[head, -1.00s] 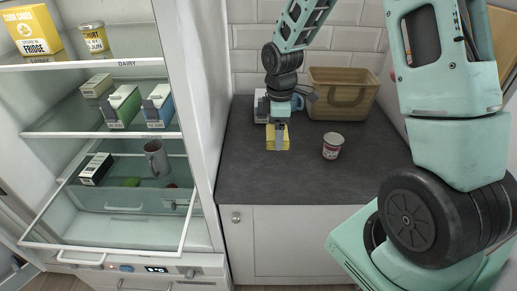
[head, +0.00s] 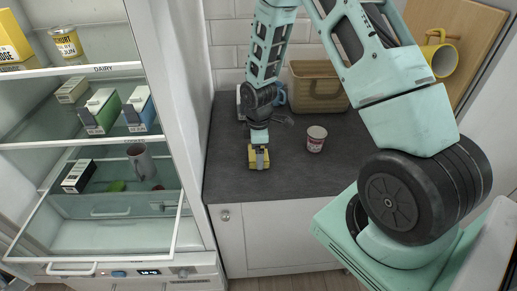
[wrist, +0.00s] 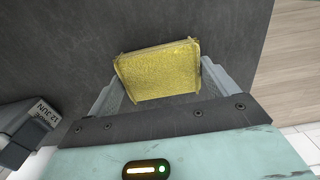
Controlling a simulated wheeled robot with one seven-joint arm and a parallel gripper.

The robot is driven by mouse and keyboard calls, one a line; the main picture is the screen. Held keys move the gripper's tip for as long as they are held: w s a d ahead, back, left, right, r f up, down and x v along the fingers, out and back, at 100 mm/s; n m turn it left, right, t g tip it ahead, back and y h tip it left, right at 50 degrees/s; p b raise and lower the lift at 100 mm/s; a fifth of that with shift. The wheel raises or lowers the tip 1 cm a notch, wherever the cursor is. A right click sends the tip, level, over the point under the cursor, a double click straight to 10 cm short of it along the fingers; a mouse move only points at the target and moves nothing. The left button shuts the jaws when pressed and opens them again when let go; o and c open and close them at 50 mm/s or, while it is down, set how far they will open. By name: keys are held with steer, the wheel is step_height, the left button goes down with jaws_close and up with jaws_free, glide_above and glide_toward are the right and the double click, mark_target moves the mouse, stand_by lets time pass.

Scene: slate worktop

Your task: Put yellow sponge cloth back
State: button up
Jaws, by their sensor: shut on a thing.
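The yellow sponge cloth (wrist: 158,70) is a flat, rough-textured yellow block. My gripper (wrist: 160,86) is shut on it, with a grey finger at each side. In the head view the cloth (head: 253,160) is at the front left part of the dark worktop (head: 310,185), with my gripper (head: 259,158) over it. I cannot tell whether the cloth touches the worktop or hangs just above it.
A white and red cup (head: 316,139) stands to the right of my gripper. A woven basket (head: 318,88) is at the back. The open fridge (head: 75,150) with stocked shelves is on the left. The worktop's front middle is clear.

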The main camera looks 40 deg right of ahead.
steer(key=shift+f, duration=0.15)
steer(key=o, duration=0.9)
steer(key=shift+c, duration=0.2)
